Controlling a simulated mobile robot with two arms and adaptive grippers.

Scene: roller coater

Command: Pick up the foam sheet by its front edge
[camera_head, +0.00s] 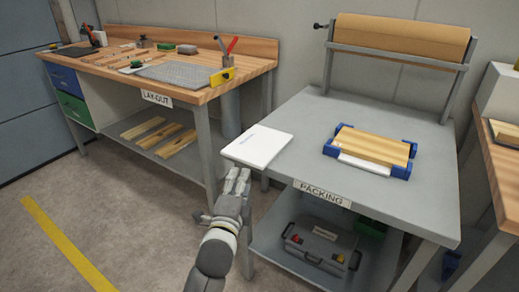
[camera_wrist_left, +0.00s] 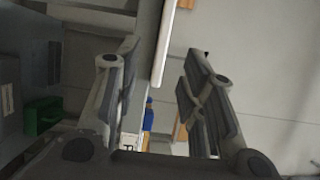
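The foam sheet (camera_head: 257,147) is a thin white rectangle lying flat at the front left corner of the grey packing table (camera_head: 300,122). Its front edge lies along the table's left front edge and seems to stick out a little. My left gripper (camera_head: 238,175) is just in front of and below that edge, its fingers pointing at it. In the left wrist view the fingers are open, and the sheet (camera_wrist_left: 162,45) shows as a pale narrow band between them. I see no clear contact with either finger. My right gripper is not in view.
A wooden panel (camera_head: 370,148) with blue corner pieces lies right of the sheet. A brown paper roll (camera_head: 400,38) stands behind. A grey toolbox (camera_head: 318,246) sits on the lower shelf. The lay-out bench (camera_head: 215,92) stands to the left. The floor in front is clear.

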